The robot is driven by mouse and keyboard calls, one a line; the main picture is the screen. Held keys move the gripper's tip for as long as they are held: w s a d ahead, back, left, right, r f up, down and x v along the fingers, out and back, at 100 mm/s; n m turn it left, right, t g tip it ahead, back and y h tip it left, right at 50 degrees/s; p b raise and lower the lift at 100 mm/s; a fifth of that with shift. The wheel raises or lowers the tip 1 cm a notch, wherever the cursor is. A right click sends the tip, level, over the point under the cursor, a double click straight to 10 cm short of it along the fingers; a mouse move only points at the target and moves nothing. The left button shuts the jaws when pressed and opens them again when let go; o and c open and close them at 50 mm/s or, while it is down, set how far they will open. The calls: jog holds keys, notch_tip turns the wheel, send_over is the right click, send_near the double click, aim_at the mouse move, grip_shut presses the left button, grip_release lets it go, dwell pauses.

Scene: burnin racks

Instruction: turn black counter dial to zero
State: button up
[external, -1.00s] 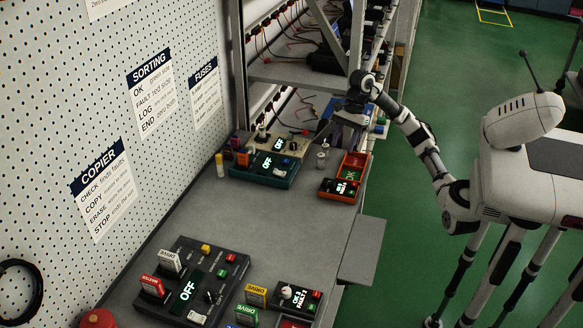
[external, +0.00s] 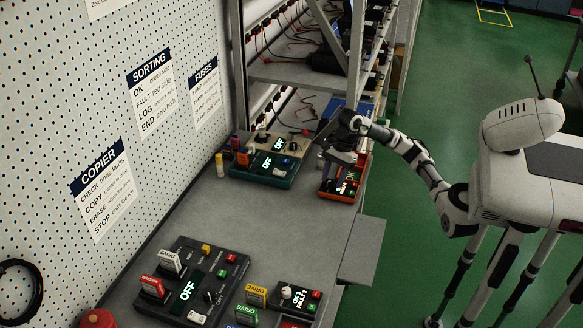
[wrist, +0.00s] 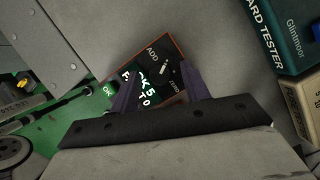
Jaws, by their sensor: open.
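The counter is a dark green-black panel with an orange rim (external: 328,192) at the right edge of the bench in the external view, partly hidden by my gripper (external: 347,170). In the wrist view, the counter panel (wrist: 135,62) carries a lit screen (wrist: 138,84), a green OK button (wrist: 109,90) and a black dial (wrist: 161,70) with a white mark, between the labels ADD and ZERO. My gripper (wrist: 160,74) is open above the panel, its two dark fingers on either side of the dial. I cannot tell whether they touch it or exactly where its mark points.
A teal-sided card tester (wrist: 277,35) stands to the right in the wrist view, beside a beige box (wrist: 298,108). In the external view, a black copier panel (external: 228,262) lies at the front. Grey bench (external: 275,215) between is clear.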

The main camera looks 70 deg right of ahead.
jog(key=shift+a+f, duration=0.1)
jog(key=shift+f, duration=0.05)
jog(key=shift+c, duration=0.5)
jog(key=c, duration=0.9)
jog(key=shift+m+b, duration=0.3)
jog(key=shift+b, duration=0.1)
jog(key=m+b, duration=0.1)
jog(key=m+t+h+b, duration=0.1)
jog(key=m, duration=0.1)
jog(key=shift+s+f+m+b, duration=0.1)
jog(key=shift+f+m+b, duration=0.05)
jog(key=shift+m+b, duration=0.2)
jog(key=m+h+b, duration=0.1)
jog(key=m, duration=0.2)
jog(key=m+t+h+b, duration=0.1)
jog(key=m+b, duration=0.1)
jog(key=m, duration=0.1)
jog(key=shift+a, duration=0.15)
jog(key=shift+m+t, duration=0.3)
jog(key=shift+m, duration=0.05)
